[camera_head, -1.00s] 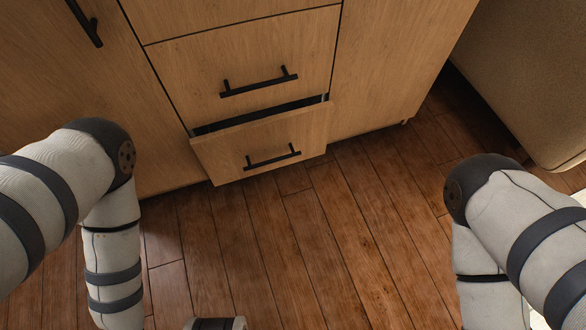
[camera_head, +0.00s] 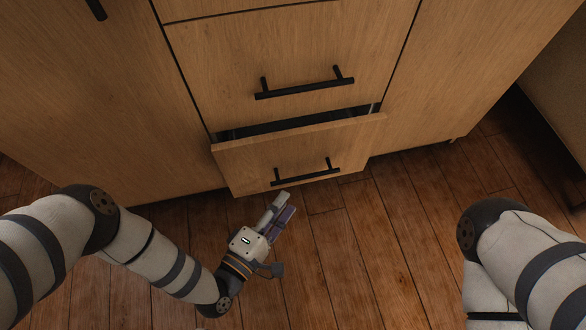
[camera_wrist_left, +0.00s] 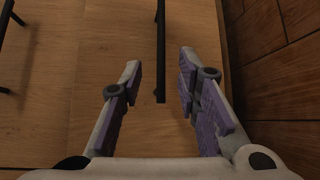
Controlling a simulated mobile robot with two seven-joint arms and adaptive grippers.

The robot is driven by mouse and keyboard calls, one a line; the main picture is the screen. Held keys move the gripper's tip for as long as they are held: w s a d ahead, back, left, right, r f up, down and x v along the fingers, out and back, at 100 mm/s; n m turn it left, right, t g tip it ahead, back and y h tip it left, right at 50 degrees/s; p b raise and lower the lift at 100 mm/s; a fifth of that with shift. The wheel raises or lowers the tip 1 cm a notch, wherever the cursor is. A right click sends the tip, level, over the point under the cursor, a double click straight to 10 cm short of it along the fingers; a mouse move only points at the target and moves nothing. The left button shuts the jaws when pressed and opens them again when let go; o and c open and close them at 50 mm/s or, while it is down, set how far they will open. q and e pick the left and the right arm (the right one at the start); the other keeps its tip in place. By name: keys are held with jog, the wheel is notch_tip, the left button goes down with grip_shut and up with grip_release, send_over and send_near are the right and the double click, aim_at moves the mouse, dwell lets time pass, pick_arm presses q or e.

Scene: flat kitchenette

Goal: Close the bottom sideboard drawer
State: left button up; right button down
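The bottom sideboard drawer (camera_head: 240,168) stands a little way out, with a dark gap (camera_head: 290,124) above its wooden front. Its black bar handle (camera_head: 306,176) is on that front. My left gripper (camera_head: 282,199) is just below and in front of the handle in the head view, pointing toward the drawer. In the left wrist view, the left gripper (camera_wrist_left: 160,62) has its fingers spread, and the bar handle (camera_wrist_left: 161,85) appears between them; I cannot tell whether they touch it. My right gripper is out of view.
The drawer above (camera_head: 290,55) is shut, with its own black handle (camera_head: 305,85). Cabinet doors flank the drawers. The wooden floor (camera_head: 350,260) in front is clear. A beige piece of furniture (camera_head: 560,100) stands at the right.

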aim_at(305, 176)
pick_arm(q)
jog(key=b+x, duration=0.1)
jog(key=x, duration=0.2)
jog(key=b+x, duration=0.1)
jog(key=x, duration=0.2)
jog(key=b+x, duration=0.1)
jog(key=x, duration=0.3)
jog(key=shift+s+d, duration=0.1)
jog(key=shift+d, duration=0.15)
grip_shut()
